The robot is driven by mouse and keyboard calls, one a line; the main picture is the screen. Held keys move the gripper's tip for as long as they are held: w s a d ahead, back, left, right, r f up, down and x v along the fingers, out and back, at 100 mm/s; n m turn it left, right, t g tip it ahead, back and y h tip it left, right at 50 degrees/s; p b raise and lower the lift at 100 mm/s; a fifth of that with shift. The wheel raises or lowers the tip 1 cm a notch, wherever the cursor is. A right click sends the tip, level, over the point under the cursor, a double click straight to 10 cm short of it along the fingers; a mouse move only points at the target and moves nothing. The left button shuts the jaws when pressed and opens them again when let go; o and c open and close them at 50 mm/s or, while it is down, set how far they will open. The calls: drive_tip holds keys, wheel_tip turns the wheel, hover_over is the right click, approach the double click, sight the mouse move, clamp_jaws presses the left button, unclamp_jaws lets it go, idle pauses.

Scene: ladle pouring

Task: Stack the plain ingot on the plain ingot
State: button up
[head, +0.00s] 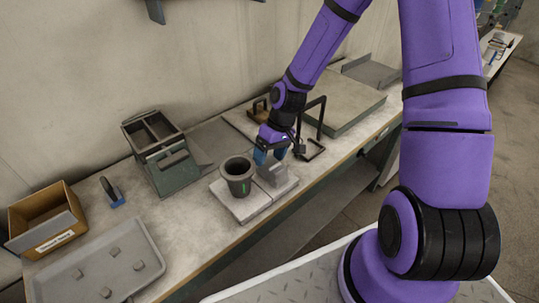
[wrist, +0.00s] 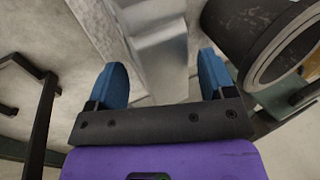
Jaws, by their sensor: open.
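A plain grey metal ingot (head: 271,174) sits on the pale slab (head: 245,207) at the middle of the bench, right of the dark crucible. My gripper (head: 271,154) is directly above it, pointing down, with blue fingers apart. In the wrist view a shiny grey block (wrist: 162,55) shows between and beyond my open fingers (wrist: 163,78). I cannot tell whether either finger touches it. I cannot clearly make out a second plain ingot; the area under my gripper is partly hidden.
The dark crucible (head: 238,178) stands close left of my gripper and shows large in the wrist view (wrist: 255,35). A black bent frame (head: 313,130) stands to the right. A grey tray (head: 60,289) with several small blocks, an open box (head: 45,222) and a green bin (head: 160,155) are left.

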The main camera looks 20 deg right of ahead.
drive_tip(key=v, duration=1.2)
drive_tip(key=s+d+r+m+t+h, duration=0.1)
drive_tip(key=s+r+t+h, duration=0.1)
drive_tip(key=s+r, duration=0.9)
drive_tip(key=s+d+r+m+t+h, duration=0.1)
drive_tip(key=s+r+t, duration=0.3)
drive_tip(key=s+r, duration=0.7)
drive_tip(key=shift+s+d+r+m+h, duration=0.15)
drive_tip(key=shift+d+r+m+h, duration=0.3)
drive_tip(key=shift+r+m, duration=0.6)
drive_tip(key=shift+r+n, duration=0.2)
drive_tip(key=shift+n, duration=0.05)
